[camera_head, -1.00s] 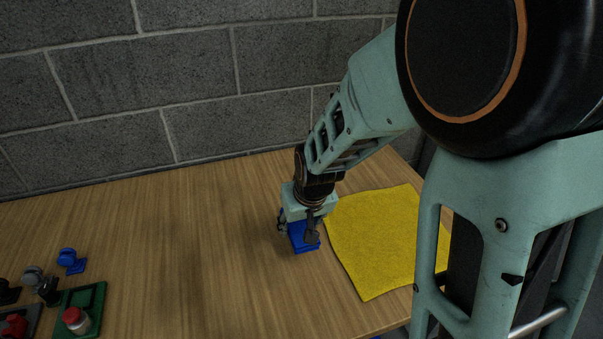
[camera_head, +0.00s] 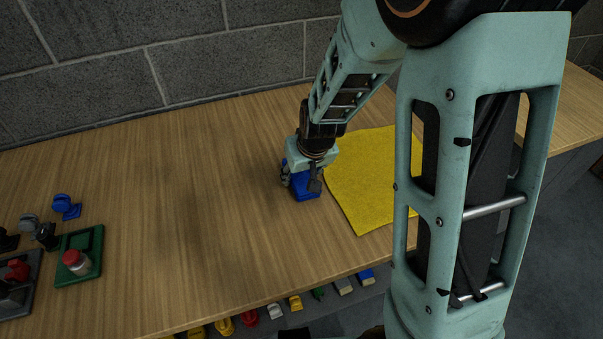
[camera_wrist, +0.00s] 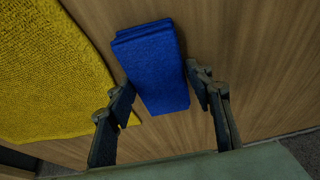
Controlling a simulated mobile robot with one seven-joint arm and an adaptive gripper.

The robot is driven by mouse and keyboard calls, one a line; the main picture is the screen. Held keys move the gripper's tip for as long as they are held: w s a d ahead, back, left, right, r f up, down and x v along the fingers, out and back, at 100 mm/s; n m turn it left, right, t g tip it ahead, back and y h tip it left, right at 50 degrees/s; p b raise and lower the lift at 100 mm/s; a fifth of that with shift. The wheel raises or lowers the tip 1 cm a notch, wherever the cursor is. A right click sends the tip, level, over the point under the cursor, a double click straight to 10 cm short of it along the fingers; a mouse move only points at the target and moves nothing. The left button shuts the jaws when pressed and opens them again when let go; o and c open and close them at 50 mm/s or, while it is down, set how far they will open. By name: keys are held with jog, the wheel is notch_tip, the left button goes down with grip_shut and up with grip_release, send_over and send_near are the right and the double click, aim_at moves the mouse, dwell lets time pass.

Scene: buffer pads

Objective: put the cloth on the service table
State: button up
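A blue folded cloth (camera_head: 306,190) lies on the wooden table (camera_head: 190,235); it also shows in the wrist view (camera_wrist: 152,70). A yellow cloth (camera_head: 368,180) lies spread flat just right of it, and in the wrist view it fills the left side (camera_wrist: 45,75). My gripper (camera_head: 301,181) points down over the blue cloth. In the wrist view my gripper (camera_wrist: 160,78) is open, with one finger on each side of the blue cloth. I cannot tell whether the fingers touch it. Which surface is the service table is not clear.
A green tray (camera_head: 92,240) with a red-topped item (camera_head: 76,262) and a small blue item (camera_head: 66,207) are at the left. Several coloured items (camera_head: 250,318) sit below the table's front edge. Another wooden surface (camera_head: 570,105) is at the right. The table's middle is clear.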

jog(key=o, duration=0.4)
jog(key=shift+c, duration=0.2)
jog(key=shift+r, duration=0.6)
jog(key=p+v, duration=0.2)
jog(key=v, duration=0.9)
jog(key=shift+s, duration=0.2)
jog(key=shift+d+r, duration=0.1)
